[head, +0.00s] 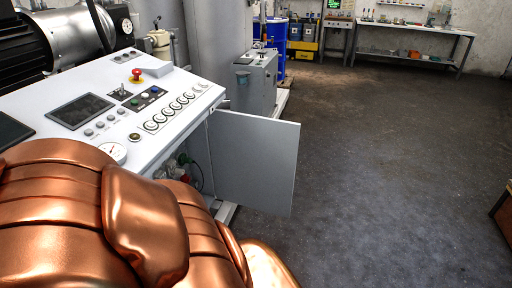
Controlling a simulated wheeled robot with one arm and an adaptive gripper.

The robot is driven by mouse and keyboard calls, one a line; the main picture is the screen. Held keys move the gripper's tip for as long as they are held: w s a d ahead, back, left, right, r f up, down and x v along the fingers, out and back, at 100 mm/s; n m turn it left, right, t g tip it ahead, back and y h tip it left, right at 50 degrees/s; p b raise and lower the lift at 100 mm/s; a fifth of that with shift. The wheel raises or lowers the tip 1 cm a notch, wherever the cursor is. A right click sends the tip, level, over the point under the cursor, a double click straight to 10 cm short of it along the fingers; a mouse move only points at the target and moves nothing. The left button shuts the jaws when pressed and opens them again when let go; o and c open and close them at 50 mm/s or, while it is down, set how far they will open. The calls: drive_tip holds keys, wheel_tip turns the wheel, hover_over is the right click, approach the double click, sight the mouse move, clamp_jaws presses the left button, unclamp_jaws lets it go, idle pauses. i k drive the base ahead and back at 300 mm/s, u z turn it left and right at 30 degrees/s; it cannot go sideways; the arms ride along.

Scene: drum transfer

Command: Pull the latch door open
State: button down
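The latch door (254,160) is a flat grey panel on the right side of the control console (60,140). It stands swung out from the console, with a gap between its hinge side and the dark interior. Green and red parts and a cable (192,168) show inside the opening. My copper-coloured arm covers the lower left and hides the lower part of the console. My gripper is not visible, and no latch or handle can be made out on the door face.
A grey cabinet (256,80) and a blue drum (276,46) stand behind the door. A workbench (415,45) lines the back wall. A brown box edge (503,215) shows at the far right. The dark floor (390,170) right of the door is clear.

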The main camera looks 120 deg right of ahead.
sight(254, 158)
drive_tip(key=k, duration=2.05)
drive_tip(key=z, duration=1.5)
